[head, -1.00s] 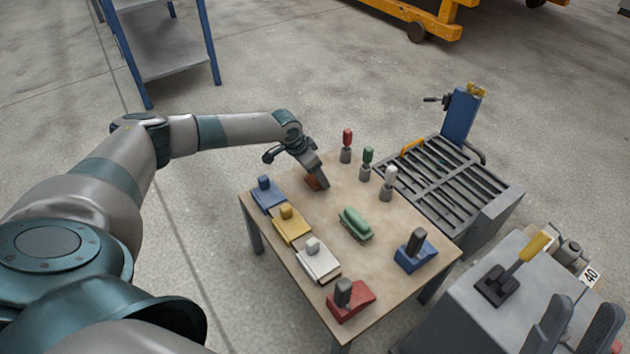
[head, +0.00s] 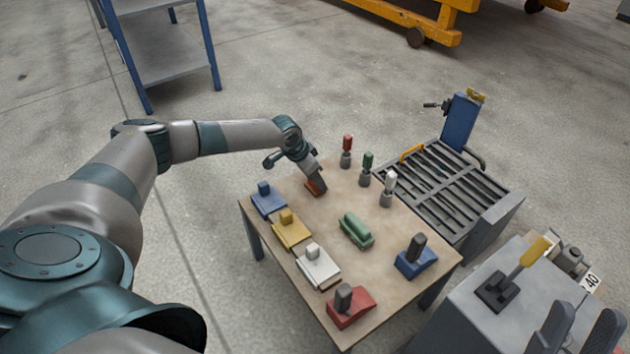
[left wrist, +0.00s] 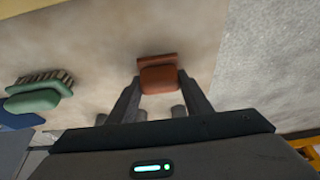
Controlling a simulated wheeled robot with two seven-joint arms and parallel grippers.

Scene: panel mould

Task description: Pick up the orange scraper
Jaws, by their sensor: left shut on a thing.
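The orange scraper (head: 312,188) is at the far left part of the wooden table (head: 322,227). My left gripper (head: 319,184) reaches down over it and hides part of it. In the left wrist view the scraper (left wrist: 159,78) sits between the two fingers of my left gripper (left wrist: 160,92), which are shut on it. I cannot tell whether the scraper is clear of the table top. My right gripper (head: 578,330) shows at the bottom right, its two dark fingers apart with nothing between them.
Blue (head: 267,200), yellow (head: 290,230), white (head: 317,265) and red (head: 349,303) tools line the table's left edge. A green brush (head: 356,230) is mid-table; a blue tool (head: 415,257) is at right. Several handled tools (head: 366,171) stand behind. A slatted bench (head: 450,190) adjoins.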

